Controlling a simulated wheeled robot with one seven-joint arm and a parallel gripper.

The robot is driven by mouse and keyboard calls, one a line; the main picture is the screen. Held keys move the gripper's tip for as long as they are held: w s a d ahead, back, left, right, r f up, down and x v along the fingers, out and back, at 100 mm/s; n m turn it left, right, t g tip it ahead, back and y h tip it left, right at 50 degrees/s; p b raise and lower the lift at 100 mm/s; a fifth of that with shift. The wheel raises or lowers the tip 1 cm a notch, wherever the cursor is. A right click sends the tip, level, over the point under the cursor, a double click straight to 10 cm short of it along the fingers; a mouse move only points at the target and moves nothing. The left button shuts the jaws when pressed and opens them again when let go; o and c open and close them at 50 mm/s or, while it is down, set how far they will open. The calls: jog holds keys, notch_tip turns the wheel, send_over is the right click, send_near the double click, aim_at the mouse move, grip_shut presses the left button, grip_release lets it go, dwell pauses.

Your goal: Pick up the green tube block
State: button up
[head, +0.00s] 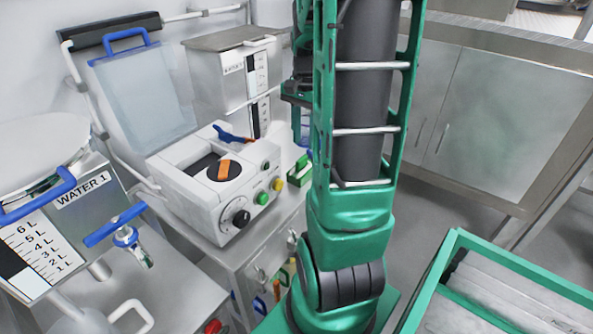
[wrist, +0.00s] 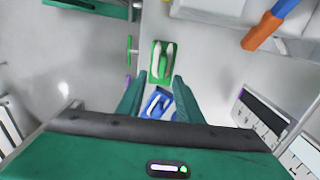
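The green tube block (wrist: 163,62) lies on a pale grey surface in the wrist view, just beyond my fingertips. It is a green holder with white tube-like parts. In the head view a green block (head: 299,171), probably the same one, shows on the metal cabinet top, partly hidden by my arm. A similar blue block (wrist: 157,104) lies nearer in the wrist view, seen between my fingers. My gripper (wrist: 159,78) is open, with nothing held between its fingers. I cannot tell its height above the blocks.
A white machine (head: 215,180) with knobs stands left of the green block in the head view. Water containers (head: 55,225) stand further left. A green-rimmed bin (head: 450,245) is at the lower right. In the wrist view an orange-and-blue handle (wrist: 264,30) is at the upper right.

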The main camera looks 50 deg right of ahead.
aim_at(302, 157)
jog(key=f, duration=0.8)
jog(key=shift+w, duration=0.3)
grip_shut()
